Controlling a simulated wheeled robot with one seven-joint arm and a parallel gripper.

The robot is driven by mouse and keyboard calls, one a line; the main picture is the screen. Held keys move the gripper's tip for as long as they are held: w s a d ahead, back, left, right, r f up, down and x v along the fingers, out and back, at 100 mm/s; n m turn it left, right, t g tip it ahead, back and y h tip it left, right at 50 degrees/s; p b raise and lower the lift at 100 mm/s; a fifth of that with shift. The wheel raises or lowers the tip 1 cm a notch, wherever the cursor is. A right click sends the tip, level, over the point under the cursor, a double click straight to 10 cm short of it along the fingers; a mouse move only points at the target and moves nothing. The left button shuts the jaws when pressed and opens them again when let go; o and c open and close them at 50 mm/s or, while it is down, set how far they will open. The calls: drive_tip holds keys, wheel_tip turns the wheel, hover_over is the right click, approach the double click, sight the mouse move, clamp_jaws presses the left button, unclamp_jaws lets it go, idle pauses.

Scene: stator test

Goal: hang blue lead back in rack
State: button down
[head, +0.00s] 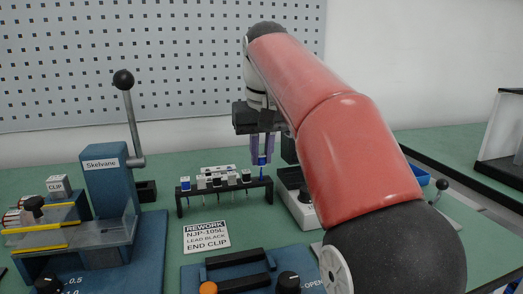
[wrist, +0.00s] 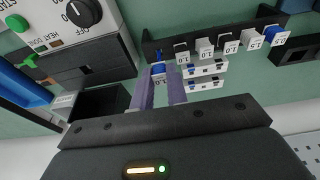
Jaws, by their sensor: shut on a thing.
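My gripper (head: 262,157) is shut on the blue lead (head: 262,168), pointing down over the right end of the black rack (head: 224,188). In the wrist view, my gripper's purple fingers (wrist: 163,84) close around the blue lead (wrist: 158,69), beside the near left end of the rack (wrist: 290,20). The fingers hide part of the lead. I cannot tell whether the lead is seated in the rack. Other leads hang along the rack: several white-tagged ones (head: 217,181) and another with a blue top (head: 185,184) at the left end.
A blue Skelvane press (head: 108,185) with a tall lever stands at left. A REWORK card (head: 206,237) lies in front of the rack. A grey control box (head: 297,197) is close to the rack's right end. A blue fixture (head: 225,275) sits at the front.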

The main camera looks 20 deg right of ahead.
drive_tip(key=shift+f+b, duration=0.3)
drive_tip(key=shift+f, duration=0.35)
drive_tip(key=shift+f, duration=0.1)
drive_tip(key=shift+f+b, duration=0.65)
drive_tip(key=shift+f, duration=0.2)
drive_tip(key=c, duration=1.3)
unclamp_jaws()
